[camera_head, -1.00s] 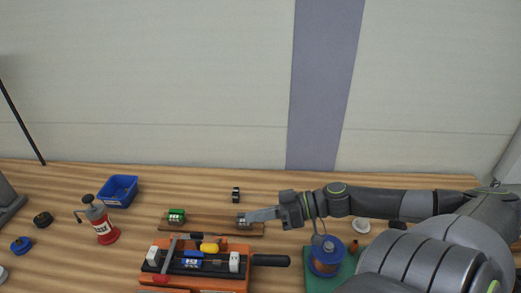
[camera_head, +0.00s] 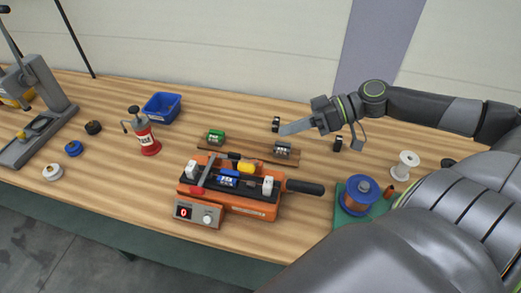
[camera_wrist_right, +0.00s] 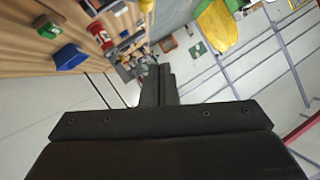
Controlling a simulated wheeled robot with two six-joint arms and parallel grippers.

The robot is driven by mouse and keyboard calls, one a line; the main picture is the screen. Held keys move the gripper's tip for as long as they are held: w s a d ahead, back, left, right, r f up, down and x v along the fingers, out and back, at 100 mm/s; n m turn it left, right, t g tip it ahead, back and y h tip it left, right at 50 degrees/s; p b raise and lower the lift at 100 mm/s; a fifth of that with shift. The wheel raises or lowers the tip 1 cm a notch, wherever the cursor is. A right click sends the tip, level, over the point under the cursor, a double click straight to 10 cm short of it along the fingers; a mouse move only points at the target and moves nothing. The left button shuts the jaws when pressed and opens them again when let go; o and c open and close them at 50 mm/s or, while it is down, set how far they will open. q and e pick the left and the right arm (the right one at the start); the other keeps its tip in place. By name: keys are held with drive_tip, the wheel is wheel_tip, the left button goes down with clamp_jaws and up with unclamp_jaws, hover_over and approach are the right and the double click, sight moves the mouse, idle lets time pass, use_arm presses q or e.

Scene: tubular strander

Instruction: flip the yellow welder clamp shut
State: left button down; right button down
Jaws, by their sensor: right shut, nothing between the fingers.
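The orange welder (camera_head: 240,208) sits on the wooden table in the head view, with a black handle out to its right. Its yellow clamp (camera_head: 246,168) is at the back right of its top, beside a blue part (camera_head: 228,172). Whether that clamp stands up or lies flat is too small to tell. My right gripper (camera_head: 284,131) is shut and empty, above the table behind and to the right of the welder, apart from the clamp. Its closed fingers (camera_wrist_right: 155,85) also show in the right wrist view. My left gripper is not in view.
A wooden rail (camera_head: 245,150) with a green block (camera_head: 215,137) and a grey block (camera_head: 283,150) lies behind the welder. A red can (camera_head: 148,140) and a blue bin (camera_head: 162,107) stand left. A copper-wire spool (camera_head: 360,196) stands right.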

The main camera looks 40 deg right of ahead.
drive_tip(key=r+g+h+b, duration=0.1)
drive_tip(key=w+d+r+g+h+b, duration=0.1)
drive_tip(key=shift+w+d+r+h, duration=0.15)
drive_tip(key=shift+w+r+h, duration=0.1)
drive_tip(key=shift+h, duration=0.05)
drive_tip(key=shift+f, duration=0.1)
idle(0.3)
drive_tip(key=b, duration=0.2)
hover_over(252, 165)
drive_tip(key=w+d, duration=0.2)
drive_tip(key=d, duration=0.1)
drive_tip(key=shift+f, duration=2.95)
drive_tip(key=shift+s+a+f+p, duration=0.2)
drive_tip(key=shift+f+p, duration=0.05)
drive_tip(key=shift+f, duration=0.4)
drive_tip(key=shift+s+a+f+p, duration=0.2)
drive_tip(key=shift+s+f, duration=0.05)
drive_tip(key=shift+f, duration=0.35)
drive_tip(key=shift+s+a+f+p, duration=0.2)
drive_tip(key=shift+f+p, duration=0.05)
drive_tip(key=shift+f, duration=0.4)
